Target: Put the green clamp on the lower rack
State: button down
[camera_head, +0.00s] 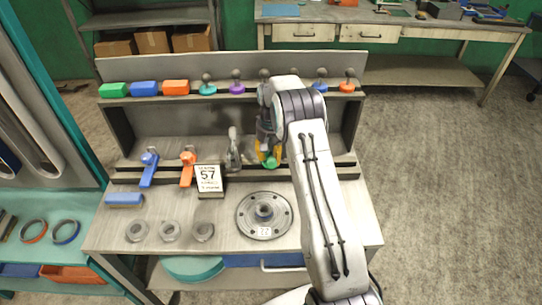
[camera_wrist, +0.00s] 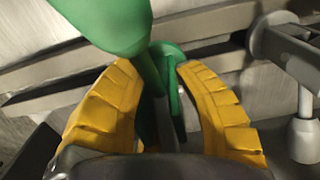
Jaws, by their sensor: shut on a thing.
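My gripper (camera_head: 266,151) with yellow fingers is shut on the green clamp (camera_head: 270,163), in front of the lower rack (camera_head: 320,168). Most of the clamp is hidden by my gripper and arm in the head view. In the wrist view, the yellow fingers (camera_wrist: 155,68) flank the green clamp (camera_wrist: 112,22), whose thick rounded end fills the upper left. Its thin green parts run down between the fingers. The rack's metal rails lie behind it; I cannot tell whether the clamp touches them.
The upper shelf (camera_head: 220,93) holds coloured blocks and knobbed pieces. A round flange (camera_head: 264,216), grey rings and a blue block (camera_head: 124,199) lie on the bench.

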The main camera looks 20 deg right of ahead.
jog(key=shift+f+b, duration=0.5)
jog(key=shift+f, duration=0.2)
jog(key=c, duration=1.2)
grip_release()
jog(key=shift+r, duration=0.2)
jog(key=shift+r+p, duration=2.3)
jog(key=shift+r, duration=1.3)
jog(key=o, duration=0.6)
jog(key=shift+o, duration=0.2)
jog(key=shift+f, duration=0.1)
